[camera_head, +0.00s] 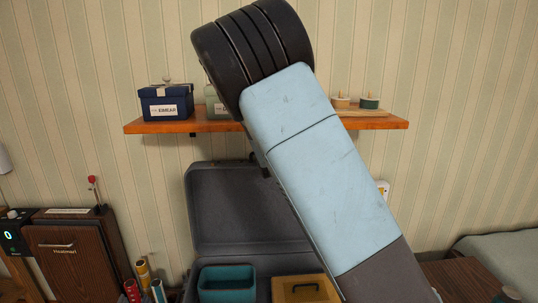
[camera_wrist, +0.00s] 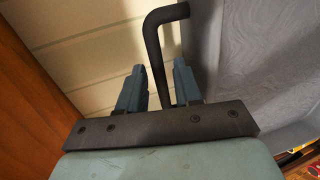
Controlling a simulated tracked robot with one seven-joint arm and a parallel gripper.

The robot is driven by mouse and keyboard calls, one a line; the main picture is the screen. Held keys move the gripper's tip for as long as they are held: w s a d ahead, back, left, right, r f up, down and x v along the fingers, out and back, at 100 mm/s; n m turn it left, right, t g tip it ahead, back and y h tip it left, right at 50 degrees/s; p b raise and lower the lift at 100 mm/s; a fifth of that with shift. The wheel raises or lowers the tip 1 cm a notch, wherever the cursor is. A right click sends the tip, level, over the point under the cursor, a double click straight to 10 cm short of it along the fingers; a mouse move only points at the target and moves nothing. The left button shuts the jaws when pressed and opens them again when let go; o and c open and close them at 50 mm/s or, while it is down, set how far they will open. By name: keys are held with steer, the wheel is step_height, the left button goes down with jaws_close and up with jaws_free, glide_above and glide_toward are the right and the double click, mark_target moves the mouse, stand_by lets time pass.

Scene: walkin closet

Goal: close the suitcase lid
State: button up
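The suitcase stands open in the head view, its dark grey lid (camera_head: 235,205) raised upright against the striped wall. The lid's grey inner face (camera_wrist: 255,60) also fills the right of the wrist view. A bent dark bar (camera_wrist: 157,50), apparently the lid's handle, shows beside the lid's edge. My gripper (camera_wrist: 158,85) is open, with its two blue-grey fingers on either side of the bar. Gaps show between the bar and the fingers; I cannot tell whether either touches it. In the head view my arm hides the gripper and the lid's right part.
A teal bin (camera_head: 227,285) and a yellow box (camera_head: 305,288) sit in the suitcase's lower part. A wooden shelf (camera_head: 165,127) with a dark blue box (camera_head: 166,102) hangs above the lid. A brown cabinet (camera_head: 75,255) stands at left, with several coloured rolls beside it.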

steer(key=shift+x, duration=0.95)
steer(key=shift+c, duration=0.3)
jaws_close()
